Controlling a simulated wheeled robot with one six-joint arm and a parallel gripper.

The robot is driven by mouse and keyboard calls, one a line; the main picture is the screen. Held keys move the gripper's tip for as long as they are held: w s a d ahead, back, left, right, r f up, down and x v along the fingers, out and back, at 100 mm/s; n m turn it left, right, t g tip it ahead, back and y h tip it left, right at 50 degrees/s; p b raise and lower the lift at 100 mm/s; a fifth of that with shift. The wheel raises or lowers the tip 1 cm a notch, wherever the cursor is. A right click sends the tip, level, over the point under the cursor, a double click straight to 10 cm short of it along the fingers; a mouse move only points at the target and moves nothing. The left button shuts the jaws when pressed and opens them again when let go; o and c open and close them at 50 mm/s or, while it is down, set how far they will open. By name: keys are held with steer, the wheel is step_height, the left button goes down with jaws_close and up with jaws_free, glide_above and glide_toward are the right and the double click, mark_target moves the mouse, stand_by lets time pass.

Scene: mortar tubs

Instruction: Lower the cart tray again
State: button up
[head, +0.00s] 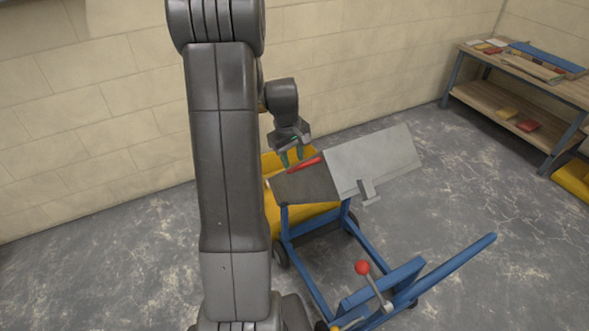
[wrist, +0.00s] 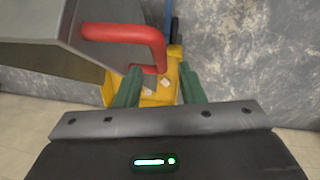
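The cart (head: 312,258) has a blue frame and carries a grey tray (head: 372,160). The tray is tilted up, not level; its edge also fills the upper left of the wrist view (wrist: 88,45). A red handle (head: 304,165) is on the tray's side near my gripper. My gripper (head: 292,157) is above the tray's left end, close to the handle. In the wrist view, its green fingers (wrist: 160,72) are apart, with the bent red handle (wrist: 128,34) just ahead of their tips. I cannot tell whether they touch it. A red-knobbed lever (head: 363,268) stands on the cart.
A yellow tub (head: 302,222) stands behind and under the tray, near the wall. A workbench (head: 540,85) with boards and coloured items stands at the back right. Another yellow object (head: 573,180) is at the right edge. Grey floor lies open between cart and bench.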

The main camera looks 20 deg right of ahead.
mark_target(295, 169)
steer(key=shift+d+f, duration=0.2)
steer(key=shift+f, duration=1.15)
steer(key=shift+d+f, duration=0.15)
steer(key=shift+f, duration=1.2)
jaws_close()
